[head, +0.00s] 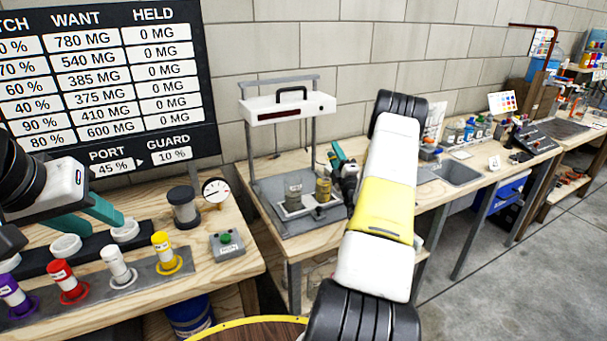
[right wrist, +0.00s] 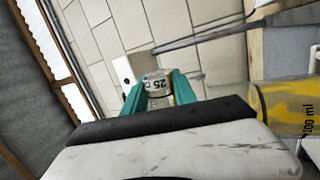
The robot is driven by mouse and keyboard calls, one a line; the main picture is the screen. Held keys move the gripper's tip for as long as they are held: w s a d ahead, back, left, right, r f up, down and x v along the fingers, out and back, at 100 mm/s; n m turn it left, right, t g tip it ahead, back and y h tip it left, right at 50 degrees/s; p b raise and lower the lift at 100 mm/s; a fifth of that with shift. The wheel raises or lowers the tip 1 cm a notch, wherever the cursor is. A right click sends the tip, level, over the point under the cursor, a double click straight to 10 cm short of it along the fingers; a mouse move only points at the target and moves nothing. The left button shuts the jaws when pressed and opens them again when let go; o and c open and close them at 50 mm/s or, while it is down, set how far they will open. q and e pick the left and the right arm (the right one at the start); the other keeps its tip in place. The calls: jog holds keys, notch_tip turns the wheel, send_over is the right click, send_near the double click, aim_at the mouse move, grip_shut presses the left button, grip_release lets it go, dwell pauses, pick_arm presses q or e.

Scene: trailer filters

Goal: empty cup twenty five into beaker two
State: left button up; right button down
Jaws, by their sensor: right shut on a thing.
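My right gripper (right wrist: 160,88) is shut on a small cup labelled 25 (right wrist: 157,84), held between its teal fingers in the right wrist view. In the head view the right gripper (head: 339,160) is above the right side of the stand's tray; the cup cannot be made out there. A yellow beaker (head: 323,190) and a grey container (head: 293,197) stand on this tray. A beaker marked 100 ml (right wrist: 285,108), with yellow in it, shows at the right of the wrist view. No beaker number is readable. My left gripper (head: 95,213) is open and empty, above the left bench.
A black rack with white cups (head: 125,231) and several coloured capped vials (head: 67,280) stand on the left bench, near a green button box (head: 227,243) and a gauge (head: 216,191). The stand's white head (head: 286,107) overhangs the tray.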

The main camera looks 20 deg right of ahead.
jog(key=shift+s+a+r+n+t+y+p, duration=0.1)
jog(key=shift+a+r+n+t+y+p, duration=0.1)
jog(key=shift+n+y+p, duration=0.6)
jog(key=shift+w+a+r+n+t+y+p, duration=0.15)
jog(key=shift+n+y+p, duration=0.25)
jog(key=shift+n, duration=0.75)
jog(key=shift+s+a+r+n+t+y+p, duration=0.15)
jog(key=shift+n+t+y+p, duration=0.1)
jog(key=shift+n+y+p, duration=0.55)
dwell(1.1)
jog(key=shift+a+n+y, duration=0.15)
jog(key=shift+n+y, duration=0.45)
jog(key=shift+n, duration=0.95)
jog(key=shift+a+f+n+y, duration=0.25)
jog(key=shift+f+n+y, duration=0.5)
jog(key=shift+n+y, duration=0.5)
dwell(0.4)
jog(key=shift+a+n+g+y, duration=0.1)
jog(key=shift+n+g+y, duration=0.3)
jog(key=shift+n, duration=0.55)
